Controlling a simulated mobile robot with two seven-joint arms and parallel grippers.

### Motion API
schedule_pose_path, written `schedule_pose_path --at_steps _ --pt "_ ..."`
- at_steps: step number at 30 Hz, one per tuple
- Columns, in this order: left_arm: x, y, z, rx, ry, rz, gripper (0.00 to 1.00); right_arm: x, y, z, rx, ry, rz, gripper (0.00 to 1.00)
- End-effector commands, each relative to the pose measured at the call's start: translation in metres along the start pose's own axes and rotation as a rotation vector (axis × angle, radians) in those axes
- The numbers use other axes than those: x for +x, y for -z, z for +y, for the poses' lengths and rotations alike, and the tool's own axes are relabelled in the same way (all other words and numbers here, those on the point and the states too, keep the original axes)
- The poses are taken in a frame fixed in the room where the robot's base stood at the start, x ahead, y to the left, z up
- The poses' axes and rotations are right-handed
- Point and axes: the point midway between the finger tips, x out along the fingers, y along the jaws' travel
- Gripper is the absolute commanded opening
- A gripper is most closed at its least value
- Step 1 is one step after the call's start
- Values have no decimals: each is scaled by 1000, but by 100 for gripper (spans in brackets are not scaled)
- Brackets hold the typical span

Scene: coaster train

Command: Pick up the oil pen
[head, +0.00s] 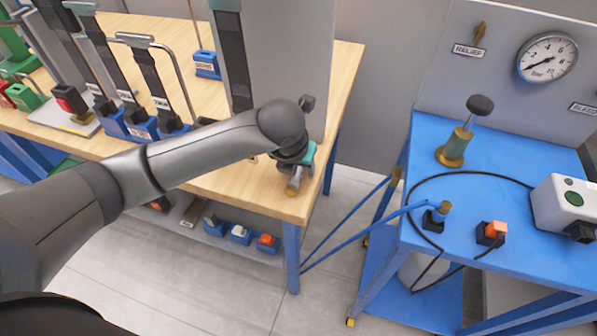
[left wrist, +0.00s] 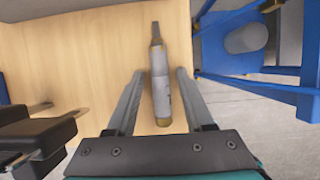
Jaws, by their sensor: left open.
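The oil pen (left wrist: 160,85) is a slim grey cylinder with a dark narrow tip and a brass-coloured end. In the left wrist view it lies on the wooden bench top, tip away from my palm. My left gripper (left wrist: 160,72) is open, with one finger on each side of the pen and a gap on both sides. In the head view my left gripper (head: 299,162) is over the bench's right front corner; the grey pen (head: 294,184) shows partly beneath it. Its fingertips are hidden there. My right gripper is not in view.
The wooden bench (head: 240,190) has a grey upright panel (head: 290,60) behind the gripper and several tools in blue holders at left. A blue cart (head: 480,190) with a pressure gauge (head: 546,57), cable and grey box stands right, across a floor gap.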

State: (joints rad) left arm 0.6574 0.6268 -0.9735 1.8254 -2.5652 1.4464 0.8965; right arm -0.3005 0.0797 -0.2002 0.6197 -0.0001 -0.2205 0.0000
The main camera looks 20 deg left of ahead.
Motion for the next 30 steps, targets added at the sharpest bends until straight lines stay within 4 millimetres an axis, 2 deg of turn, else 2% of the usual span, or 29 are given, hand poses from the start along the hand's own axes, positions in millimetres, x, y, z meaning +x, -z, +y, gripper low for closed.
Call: schedule_pose_path --at_steps 2,13,30 --pt "0 0 0 0 0 0 42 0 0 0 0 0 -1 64" --pt "0 0 0 0 0 0 1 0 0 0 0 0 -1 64" --pt "0 0 0 0 0 0 0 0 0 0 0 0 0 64"
